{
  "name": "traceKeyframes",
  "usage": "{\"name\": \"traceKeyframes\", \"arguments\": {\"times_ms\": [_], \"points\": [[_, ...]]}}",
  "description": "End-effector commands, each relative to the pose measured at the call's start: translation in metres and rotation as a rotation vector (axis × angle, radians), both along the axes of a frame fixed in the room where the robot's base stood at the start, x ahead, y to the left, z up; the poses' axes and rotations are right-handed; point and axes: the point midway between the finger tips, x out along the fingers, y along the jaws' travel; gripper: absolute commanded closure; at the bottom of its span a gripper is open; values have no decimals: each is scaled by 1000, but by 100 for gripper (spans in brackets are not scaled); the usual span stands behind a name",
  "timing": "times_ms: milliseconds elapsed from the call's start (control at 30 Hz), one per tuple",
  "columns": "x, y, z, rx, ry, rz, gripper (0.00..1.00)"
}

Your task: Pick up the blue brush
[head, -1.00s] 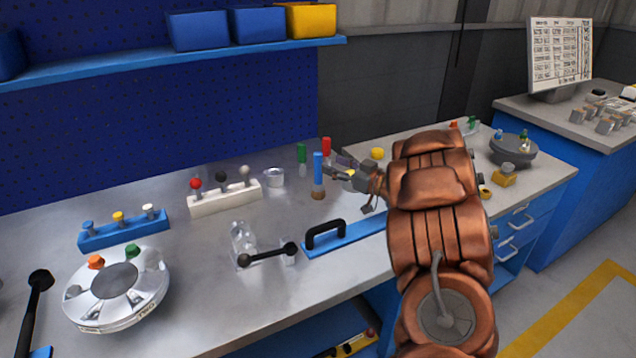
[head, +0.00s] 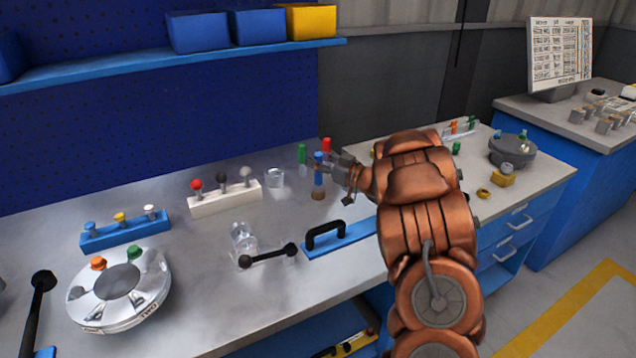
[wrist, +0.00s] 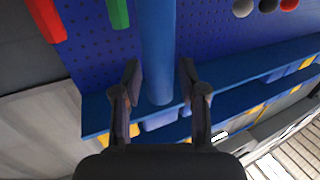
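The blue brush (head: 318,177) stands upright on the bench, its brown bristle end down. Its blue handle (wrist: 157,40) runs between the two fingers in the wrist view. My gripper (head: 322,162) is at the upper part of the handle, coming from the right. In the wrist view my gripper (wrist: 160,75) is open, with one finger on each side of the handle. A slim gap shows at the right finger; contact at the left finger is hard to tell.
A green brush (head: 302,153) and a red brush (head: 326,144) stand close behind. A clear glass (head: 274,178) stands to the left. A blue plate with a black handle (head: 326,235) lies in front. A white rack (head: 225,199) with several knobs is further left.

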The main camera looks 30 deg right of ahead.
Motion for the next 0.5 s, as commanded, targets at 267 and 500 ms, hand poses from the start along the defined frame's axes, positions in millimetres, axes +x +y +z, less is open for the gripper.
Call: {"name": "traceKeyframes", "arguments": {"times_ms": [267, 500], "points": [[0, 0, 0, 0, 0, 0, 91], [0, 0, 0, 0, 0, 0, 100]]}}
